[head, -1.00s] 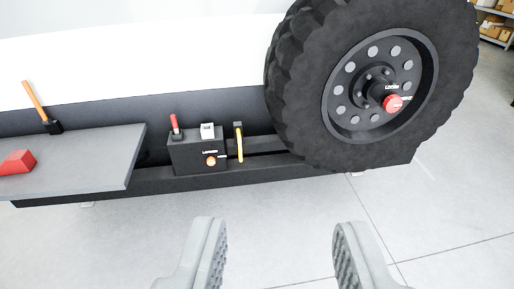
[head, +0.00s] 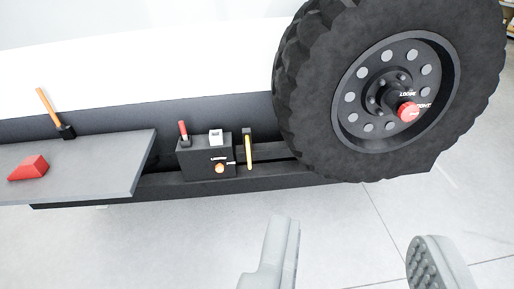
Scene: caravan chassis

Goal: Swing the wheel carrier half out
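The wheel carrier shows as a large black spare wheel (head: 330,110) on the right, upright against the caravan's end. Its hub has a red knob (head: 408,111) with small white lettering. Left of the wheel, a black box (head: 205,160) on the chassis beam carries a red-handled lever (head: 183,131), a white block (head: 215,137) and an orange knob (head: 219,169). A yellow handle (head: 249,152) stands between box and wheel. The arm behind the wheel is mostly hidden. My gripper (head: 350,255) is open and empty, in front of and below the wheel, touching nothing.
A grey shelf (head: 85,165) juts out at the left, with a red block (head: 29,168) on it. An orange-handled lever (head: 48,110) stands behind it. The black chassis beam (head: 130,190) runs along below. The pale floor (head: 180,245) in front is clear.

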